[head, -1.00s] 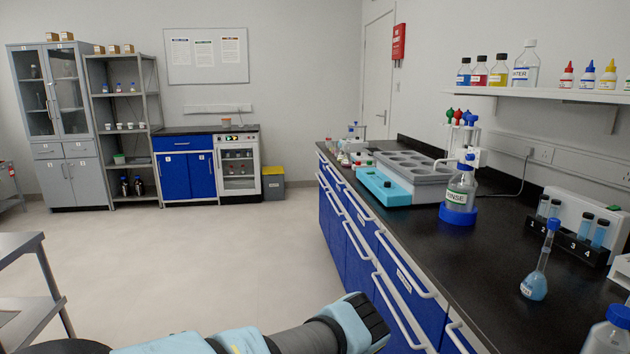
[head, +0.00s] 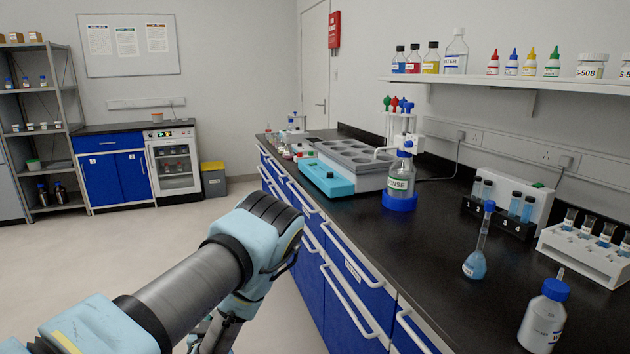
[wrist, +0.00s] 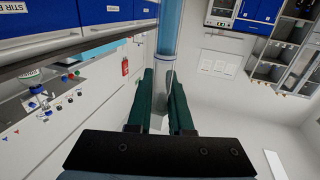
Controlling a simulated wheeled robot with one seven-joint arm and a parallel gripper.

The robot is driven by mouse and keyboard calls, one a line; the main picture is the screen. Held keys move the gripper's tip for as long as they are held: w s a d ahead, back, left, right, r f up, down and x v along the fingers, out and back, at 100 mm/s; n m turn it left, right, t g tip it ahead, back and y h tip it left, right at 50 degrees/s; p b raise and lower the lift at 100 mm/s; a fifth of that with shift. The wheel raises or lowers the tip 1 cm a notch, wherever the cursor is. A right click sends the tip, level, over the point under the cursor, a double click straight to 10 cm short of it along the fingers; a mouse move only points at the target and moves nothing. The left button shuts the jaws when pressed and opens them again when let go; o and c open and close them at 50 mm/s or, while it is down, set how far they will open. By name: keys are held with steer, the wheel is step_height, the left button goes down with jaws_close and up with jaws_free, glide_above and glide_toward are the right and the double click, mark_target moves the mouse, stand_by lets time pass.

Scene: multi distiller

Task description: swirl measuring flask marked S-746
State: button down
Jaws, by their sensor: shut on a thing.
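In the wrist view, my gripper (wrist: 164,88) has its two dark green fingers shut on a clear, tube-like vessel with blue contents (wrist: 169,35). The wrist picture is upside down, and I see no readable mark on this vessel. In the head view, a measuring flask (head: 475,263) with a blue stopper, long neck and blue liquid stands upright on the black bench. Its label is too small to read, so I cannot tell which one is S-746. My gripper's fingers and the held vessel do not show in the head view; my arm fills its lower left.
Near the standing flask are a blue-capped bottle (head: 543,318), a numbered tube rack (head: 497,216), a white vial rack (head: 582,250) and a rinse bottle (head: 400,180). A grey block with wells (head: 365,180) stands farther back. The floor at left is clear.

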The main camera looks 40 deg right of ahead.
steer(key=s+d+r+m+g+h, duration=0.3)
steer(key=d+r+m+g+h, duration=0.1)
steer(key=d+r, duration=0.55)
steer(key=s+d+r+m+g+h, duration=0.1)
steer(key=s+d+r+m+g, duration=0.1)
steer(key=r, duration=0.6)
steer(key=s+d+r+m+g+h, duration=0.1)
steer(key=s+d+r+m+g, duration=0.2)
steer(key=s+d+r+g, duration=0.2)
steer(key=s+d+r+m+g, duration=0.3)
steer(key=s+d+r+g, duration=0.1)
steer(key=r, duration=0.6)
steer(key=shift+s+r+g+h, duration=0.4)
steer(key=shift+s+g, duration=0.25)
steer(key=shift+g, duration=0.35)
